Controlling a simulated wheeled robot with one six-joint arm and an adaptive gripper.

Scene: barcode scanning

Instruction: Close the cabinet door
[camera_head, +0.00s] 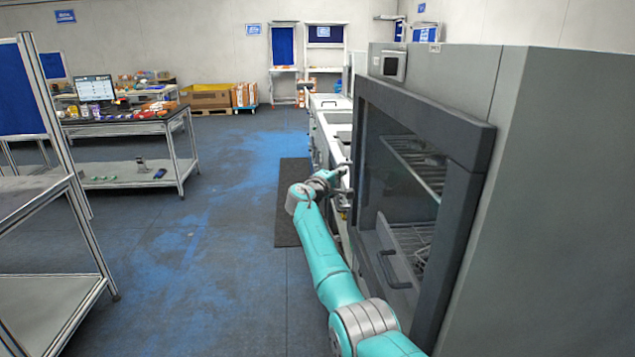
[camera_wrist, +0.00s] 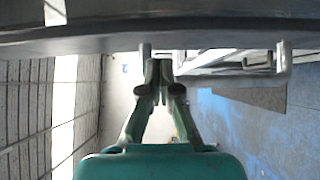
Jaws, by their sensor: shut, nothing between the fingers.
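The grey cabinet (camera_head: 560,200) stands at the right of the head view. Its door (camera_head: 470,205) has a thick dark frame and a clear pane, with wire racks showing behind it. How far the door stands from the cabinet body is hard to tell. My gripper (camera_head: 343,180) is at the door's far side, small and partly hidden by my wrist. In the wrist view my gripper (camera_wrist: 163,75) is shut and empty, its tips close to a long dark bar (camera_wrist: 200,32) across the top, seemingly the door's frame. I cannot tell whether they touch.
A dark handle (camera_head: 390,268) is low at the cabinet front. A pale counter (camera_head: 330,125) runs beyond the cabinet. A table with a monitor (camera_head: 95,88) and a metal shelf (camera_head: 50,300) stand at the left. The floor between is clear, with a dark mat (camera_head: 290,200).

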